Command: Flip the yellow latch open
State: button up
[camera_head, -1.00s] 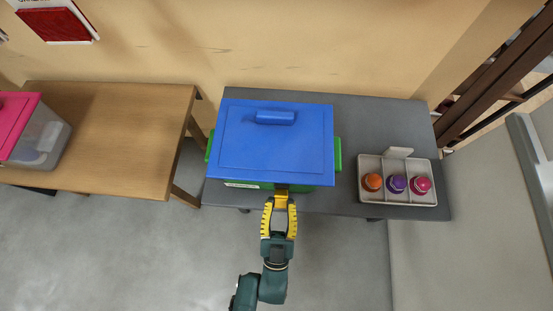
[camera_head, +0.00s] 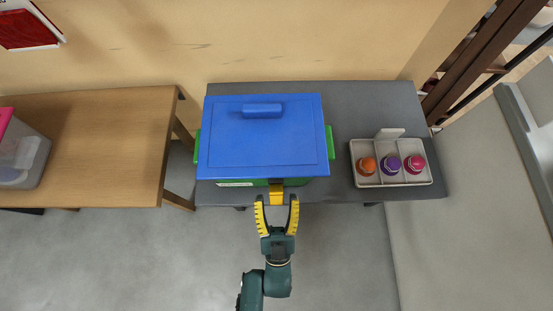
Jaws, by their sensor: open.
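The yellow latch (camera_head: 276,197) sits at the front of a green box (camera_head: 246,184) with a blue lid (camera_head: 262,140). The lid lies flat on the box and has a blue handle near its back edge. My gripper (camera_head: 276,199) is in front of the box, its two yellow fingers spread wide, one on each side of the latch's lower end. The fingers do not appear to touch the latch. Whether the latch is fastened or flipped out is hard to tell from above.
The box stands on a grey table (camera_head: 355,112). A grey tray (camera_head: 430,180) to its right holds an orange, a purple and a pink round item. A wooden table (camera_head: 100,140) on the left carries a clear bin with a pink lid. The floor in front is open.

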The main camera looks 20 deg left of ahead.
jog(key=v, duration=1.2)
